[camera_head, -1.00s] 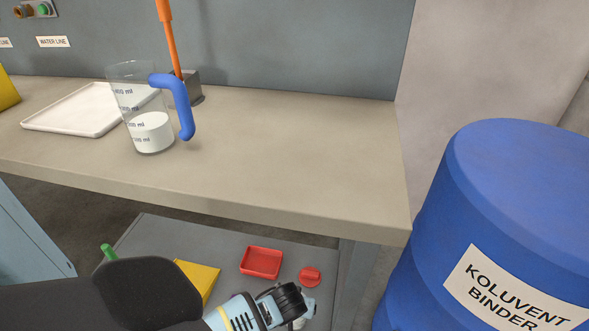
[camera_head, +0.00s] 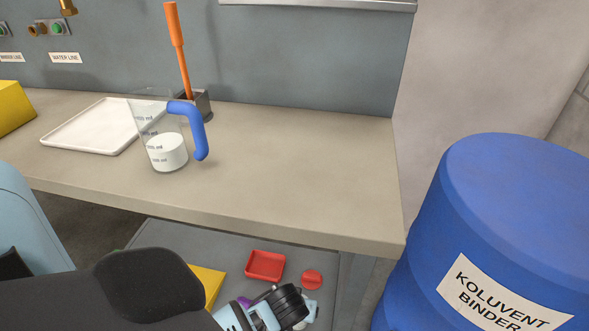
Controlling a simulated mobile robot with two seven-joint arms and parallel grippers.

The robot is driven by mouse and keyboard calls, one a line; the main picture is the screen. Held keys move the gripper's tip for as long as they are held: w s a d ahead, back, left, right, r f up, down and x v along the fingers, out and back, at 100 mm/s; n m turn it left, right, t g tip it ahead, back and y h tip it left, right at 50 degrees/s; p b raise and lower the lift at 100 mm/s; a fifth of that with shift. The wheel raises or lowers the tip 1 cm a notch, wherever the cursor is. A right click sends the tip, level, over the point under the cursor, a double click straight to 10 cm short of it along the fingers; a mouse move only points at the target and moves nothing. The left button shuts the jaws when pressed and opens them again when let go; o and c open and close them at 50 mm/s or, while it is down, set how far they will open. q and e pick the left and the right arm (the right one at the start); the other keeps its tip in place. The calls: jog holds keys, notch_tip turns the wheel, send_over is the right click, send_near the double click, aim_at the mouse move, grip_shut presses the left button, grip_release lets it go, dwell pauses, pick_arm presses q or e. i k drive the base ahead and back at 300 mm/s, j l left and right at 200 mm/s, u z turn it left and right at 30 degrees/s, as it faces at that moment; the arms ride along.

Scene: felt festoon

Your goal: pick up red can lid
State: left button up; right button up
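The red can lid (camera_head: 311,279) is a small round red piece on the grey lower shelf (camera_head: 225,245), under the bench and right of a red square tray (camera_head: 265,265). My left gripper (camera_head: 308,309) reaches in from the lower left over a dark arm link. Its end is just below the lid in the picture. I cannot tell whether it touches the lid. Its fingers are small and partly hidden by the wrist, so their opening is unclear. My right gripper is not in view.
On the bench (camera_head: 300,170) stand a measuring jug (camera_head: 167,152) with a blue handle, a white tray (camera_head: 90,125) and an orange-handled tool (camera_head: 178,45) in a dark holder. A yellow object (camera_head: 207,285) lies on the shelf. A large blue drum (camera_head: 500,210) stands right of the bench.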

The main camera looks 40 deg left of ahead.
aim_at(312, 280)
jog(key=u, duration=1.05)
